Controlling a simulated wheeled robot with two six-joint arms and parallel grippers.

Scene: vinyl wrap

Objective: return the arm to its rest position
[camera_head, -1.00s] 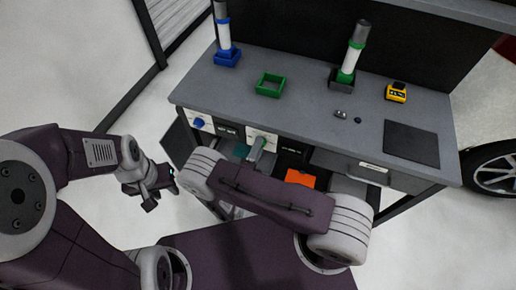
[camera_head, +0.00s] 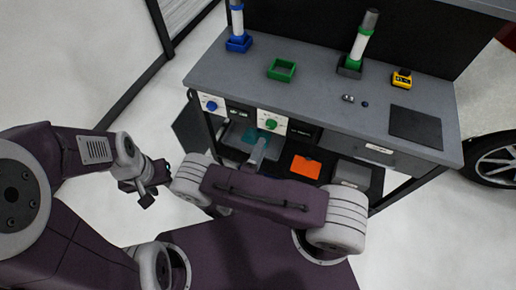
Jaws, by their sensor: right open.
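My left arm comes in from the left, bent, with the left gripper (camera_head: 154,186) hanging over the pale floor left of the workbench. It touches nothing that I can see; its finger gap is too small to judge. My right arm (camera_head: 265,195) lies bent across the front of my body, its purple link running left from the round joint (camera_head: 336,222). A grey part of the right wrist or gripper (camera_head: 257,154) shows beyond this link, in front of the bench's open shelf. The right gripper is mostly hidden, is open, and shows nothing held.
The workbench (camera_head: 335,105) carries a blue holder (camera_head: 238,43), a green tray (camera_head: 282,70), a green-and-white tool (camera_head: 360,45), a yellow device (camera_head: 402,79) and a dark mat (camera_head: 415,126). An orange piece (camera_head: 305,167) lies below. A car wheel (camera_head: 495,160) stands right. Floor at left is clear.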

